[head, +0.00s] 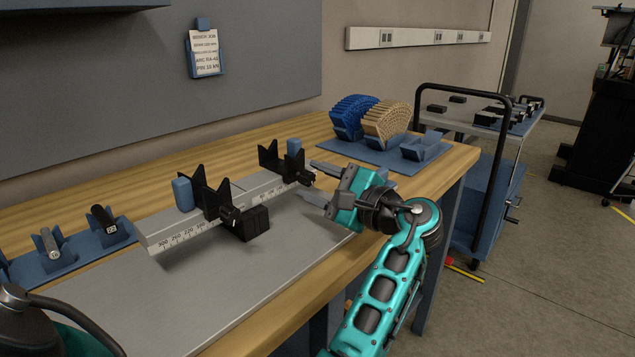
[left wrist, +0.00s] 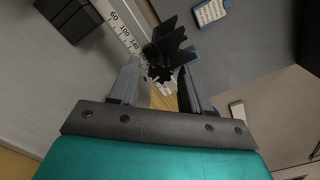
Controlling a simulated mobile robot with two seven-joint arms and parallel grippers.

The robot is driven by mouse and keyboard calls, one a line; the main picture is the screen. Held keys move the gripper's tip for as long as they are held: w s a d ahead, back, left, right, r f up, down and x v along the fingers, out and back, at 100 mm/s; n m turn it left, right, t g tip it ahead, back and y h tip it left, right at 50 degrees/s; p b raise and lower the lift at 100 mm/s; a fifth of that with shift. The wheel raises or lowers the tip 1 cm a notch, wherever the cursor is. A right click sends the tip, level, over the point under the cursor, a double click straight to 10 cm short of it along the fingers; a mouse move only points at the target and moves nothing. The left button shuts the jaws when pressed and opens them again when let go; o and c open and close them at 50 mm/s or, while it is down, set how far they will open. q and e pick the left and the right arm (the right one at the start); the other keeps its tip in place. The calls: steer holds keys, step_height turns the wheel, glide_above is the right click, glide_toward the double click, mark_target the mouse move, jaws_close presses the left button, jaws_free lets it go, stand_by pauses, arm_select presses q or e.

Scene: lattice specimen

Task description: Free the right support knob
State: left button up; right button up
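The right support (head: 270,158) is a black notched piece on the pale scale rail (head: 190,228) in the head view. Its dark lobed knob (head: 307,177) faces the front. My left gripper (head: 314,180) is open at the knob, with a finger on either side. My right gripper is not in view.
The left support (head: 212,200) and a black block (head: 253,223) stand along the rail. Blue (head: 352,117) and tan (head: 386,123) lattice arches stand on a blue mat behind my gripper. The grey plate (head: 190,300) is clear in front.

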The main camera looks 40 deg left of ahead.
arm_select(q)
steer(key=shift+o, duration=0.5)
steer(key=shift+d, duration=0.1)
steer(key=shift+d, duration=0.3)
steer(key=s+d, duration=0.1)
steer(key=d, duration=1.1)
steer(key=shift+p, duration=0.4)
